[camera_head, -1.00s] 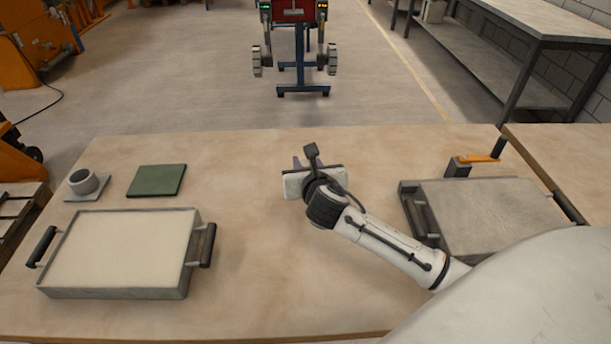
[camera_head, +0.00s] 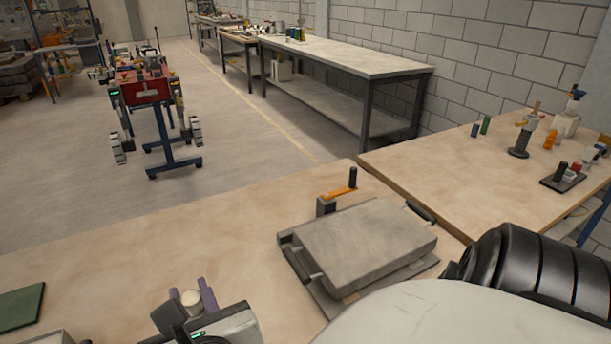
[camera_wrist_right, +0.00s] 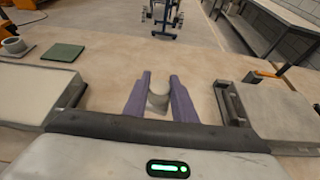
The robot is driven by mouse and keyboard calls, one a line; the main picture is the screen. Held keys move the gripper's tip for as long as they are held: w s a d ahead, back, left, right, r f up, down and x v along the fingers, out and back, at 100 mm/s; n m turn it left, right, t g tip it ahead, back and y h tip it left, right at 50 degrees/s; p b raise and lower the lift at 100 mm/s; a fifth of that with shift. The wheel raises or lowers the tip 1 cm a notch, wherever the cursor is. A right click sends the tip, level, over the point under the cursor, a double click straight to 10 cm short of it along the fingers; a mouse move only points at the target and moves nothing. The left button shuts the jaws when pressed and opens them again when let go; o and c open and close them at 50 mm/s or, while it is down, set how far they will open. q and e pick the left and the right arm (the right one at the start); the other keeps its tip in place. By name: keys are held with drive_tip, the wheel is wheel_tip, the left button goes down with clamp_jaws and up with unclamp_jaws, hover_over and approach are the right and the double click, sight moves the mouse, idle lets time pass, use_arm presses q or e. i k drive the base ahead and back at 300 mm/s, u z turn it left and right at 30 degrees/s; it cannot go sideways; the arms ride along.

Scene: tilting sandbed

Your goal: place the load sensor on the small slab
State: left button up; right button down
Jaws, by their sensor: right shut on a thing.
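My right gripper (camera_head: 189,287) is at the bottom of the head view, its purple fingers pointing away from me. It is shut on a small whitish cylinder, which looks like the load sensor (camera_head: 191,299); the cylinder also shows between the fingers in the right wrist view (camera_wrist_right: 158,100). A small grey slab (camera_wrist_right: 17,49) with a round grey cup (camera_wrist_right: 14,44) on it is at the left of the wrist view, well away from the gripper. It is outside the head view. My left gripper is not in view.
A green plate (camera_head: 18,308) lies left of the gripper. A sand tray (camera_wrist_right: 38,93) stands at the left in the wrist view. A grey block-topped unit (camera_head: 365,245) with an orange lever (camera_head: 338,193) stands at the right. The table between is clear.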

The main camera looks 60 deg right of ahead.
sight(365, 233)
drive_tip(key=z, duration=0.55)
drive_tip(key=k, duration=1.2)
drive_tip(key=z, duration=1.1)
drive_tip(key=i, duration=1.2)
drive_tip(key=u, duration=0.1)
